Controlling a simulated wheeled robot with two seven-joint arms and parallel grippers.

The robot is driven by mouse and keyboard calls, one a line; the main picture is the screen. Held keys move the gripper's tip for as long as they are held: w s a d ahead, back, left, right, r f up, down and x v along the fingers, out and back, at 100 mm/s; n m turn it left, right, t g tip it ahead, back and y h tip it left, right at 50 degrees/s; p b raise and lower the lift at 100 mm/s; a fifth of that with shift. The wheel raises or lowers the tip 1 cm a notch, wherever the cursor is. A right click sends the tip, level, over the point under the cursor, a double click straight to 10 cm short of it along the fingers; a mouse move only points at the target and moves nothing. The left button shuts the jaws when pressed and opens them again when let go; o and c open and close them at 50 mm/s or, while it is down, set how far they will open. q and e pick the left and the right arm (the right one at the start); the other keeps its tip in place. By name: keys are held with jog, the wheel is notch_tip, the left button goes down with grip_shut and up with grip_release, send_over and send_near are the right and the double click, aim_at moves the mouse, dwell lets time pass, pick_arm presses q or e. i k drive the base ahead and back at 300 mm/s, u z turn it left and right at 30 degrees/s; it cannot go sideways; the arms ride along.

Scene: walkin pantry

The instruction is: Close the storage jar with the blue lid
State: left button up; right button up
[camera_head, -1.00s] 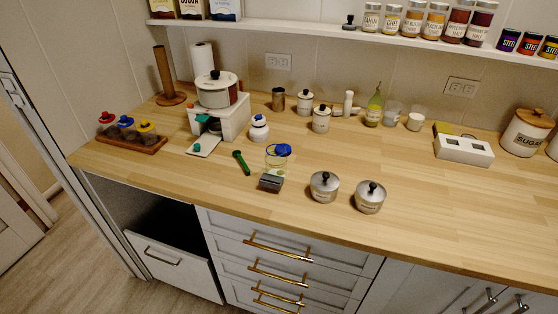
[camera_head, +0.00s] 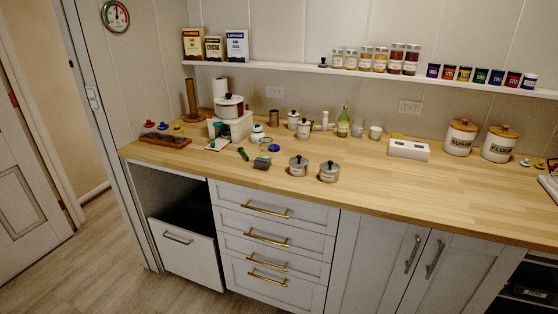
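A blue lid (camera_head: 274,148) shows on the wooden counter, near the front middle, among small kitchen items. A clear glass jar seems to be by it, but it is too small and faint to tell whether the lid sits on it, tilts or lies beside it. Another jar with a blue top (camera_head: 163,126) stands on a dark wooden tray (camera_head: 177,143) at the left end, between a red-topped jar (camera_head: 150,124) and a yellow-topped jar (camera_head: 177,127). Neither of my grippers is in view.
A grey block (camera_head: 262,162), a green-handled tool (camera_head: 243,153) and two metal pots (camera_head: 298,166) (camera_head: 329,171) stand close around the blue lid. A white stand with a pot (camera_head: 230,108) is behind left.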

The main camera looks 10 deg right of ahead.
aim_at(266, 159)
jog(key=u, duration=0.65)
jog(key=i, duration=1.6)
jog(key=z, duration=0.65)
